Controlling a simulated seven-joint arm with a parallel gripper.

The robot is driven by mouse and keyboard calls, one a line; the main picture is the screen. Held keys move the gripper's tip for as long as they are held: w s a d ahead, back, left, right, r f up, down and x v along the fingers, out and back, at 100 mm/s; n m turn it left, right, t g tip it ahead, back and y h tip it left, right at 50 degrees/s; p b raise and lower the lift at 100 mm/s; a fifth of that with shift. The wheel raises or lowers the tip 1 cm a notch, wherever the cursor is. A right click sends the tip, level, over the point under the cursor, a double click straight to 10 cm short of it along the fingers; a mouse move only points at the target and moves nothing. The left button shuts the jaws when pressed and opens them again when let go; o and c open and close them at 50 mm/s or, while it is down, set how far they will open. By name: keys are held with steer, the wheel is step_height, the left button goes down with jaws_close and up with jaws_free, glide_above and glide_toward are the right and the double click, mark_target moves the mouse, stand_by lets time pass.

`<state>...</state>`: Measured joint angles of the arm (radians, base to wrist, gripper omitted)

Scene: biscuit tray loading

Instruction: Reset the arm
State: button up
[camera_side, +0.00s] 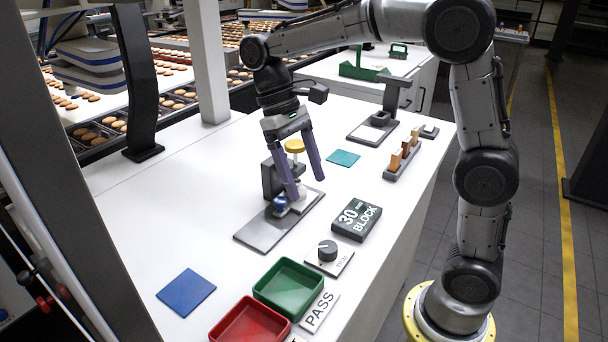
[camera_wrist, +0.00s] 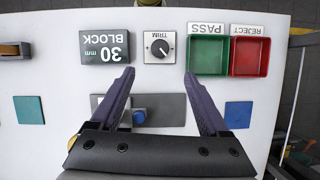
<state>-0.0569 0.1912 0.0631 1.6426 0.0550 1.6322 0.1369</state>
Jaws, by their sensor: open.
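I cannot tell whether a finger touches the stand. My arm is bent over the bench from the right.
The dark 30 mm block (camera_side: 357,218), trim dial (camera_side: 328,250), green tray (camera_side: 262,291) and red tray (camera_side: 222,331) lie toward the front. A blue square (camera_side: 186,292) and a teal square (camera_side: 343,158) lie flat. A rack of small blocks (camera_side: 388,174) stands behind. The bench's left side is clear.

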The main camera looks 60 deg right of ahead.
steer(key=s+d+r+t, duration=0.2)
steer(key=s+r+t, duration=0.25)
steer(key=s, duration=0.45)
steer(key=s+d+f+n+t, duration=0.1)
steer(key=s+f+t, duration=0.4)
steer(key=shift+s+f, duration=0.25)
steer(key=shift+f, duration=0.1)
steer(key=shift+t, duration=0.25)
stand_by(1.5)
